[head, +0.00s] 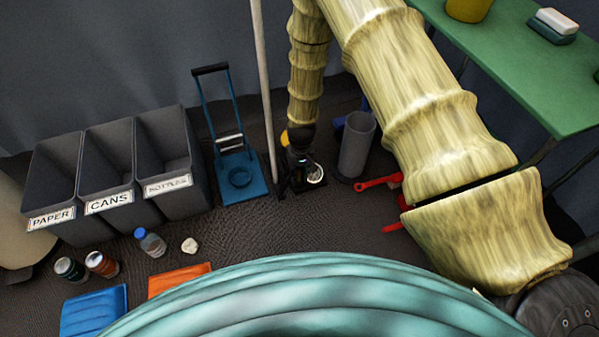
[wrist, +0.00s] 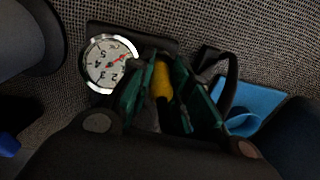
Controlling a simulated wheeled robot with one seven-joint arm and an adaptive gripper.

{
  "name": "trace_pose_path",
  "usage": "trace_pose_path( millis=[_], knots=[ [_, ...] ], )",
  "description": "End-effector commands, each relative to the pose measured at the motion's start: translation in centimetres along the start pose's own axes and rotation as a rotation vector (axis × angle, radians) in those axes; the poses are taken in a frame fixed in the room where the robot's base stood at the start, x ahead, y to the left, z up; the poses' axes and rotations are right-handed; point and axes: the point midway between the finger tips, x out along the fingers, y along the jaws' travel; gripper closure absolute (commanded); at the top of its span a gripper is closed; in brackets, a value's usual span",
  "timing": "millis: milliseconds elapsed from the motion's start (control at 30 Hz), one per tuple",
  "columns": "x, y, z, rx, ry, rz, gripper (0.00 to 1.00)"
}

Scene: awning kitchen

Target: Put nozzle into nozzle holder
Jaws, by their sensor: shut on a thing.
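My gripper (head: 297,178) is low over the floor, beside a round white gauge (head: 315,174). In the wrist view my dark green fingers (wrist: 168,92) are closed on a small, mostly hidden piece, which I take to be the nozzle. A yellow part (wrist: 161,78) shows between the fingers; I cannot tell whether it is the held piece or lies behind it. The gauge (wrist: 107,63) faces up, left of the fingers. A black curved strap or hose (wrist: 231,80) is on the right. I cannot make out the nozzle holder.
A blue hand-truck-like frame (head: 232,150) stands left of my gripper, with a pole (head: 264,90) between. A grey cylinder (head: 357,145) and a red tool (head: 379,182) are to the right. Labelled bins (head: 80,182) are at left. A green table (head: 520,55) is at upper right.

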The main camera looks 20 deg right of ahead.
Motion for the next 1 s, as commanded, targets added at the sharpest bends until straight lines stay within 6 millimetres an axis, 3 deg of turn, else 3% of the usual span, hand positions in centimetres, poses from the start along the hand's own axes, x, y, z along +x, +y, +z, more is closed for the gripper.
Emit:
trace_pose_path(
  millis=[333,367,500,733,867,1000],
  knots=[
    [0.12,0.0,-0.03,0.0,0.001,0.0,1.0],
    [0.11,0.0,-0.03,0.0,0.001,0.0,0.77],
    [0.11,0.0,-0.03,0.0,0.0,0.0,0.56],
    [0.11,0.03,-0.03,0.0,0.0,0.0,0.55],
    [0.11,0.04,-0.03,0.0,0.0,0.0,0.35],
    [0.12,0.03,-0.02,0.0,0.0,0.0,0.35]
  ],
)
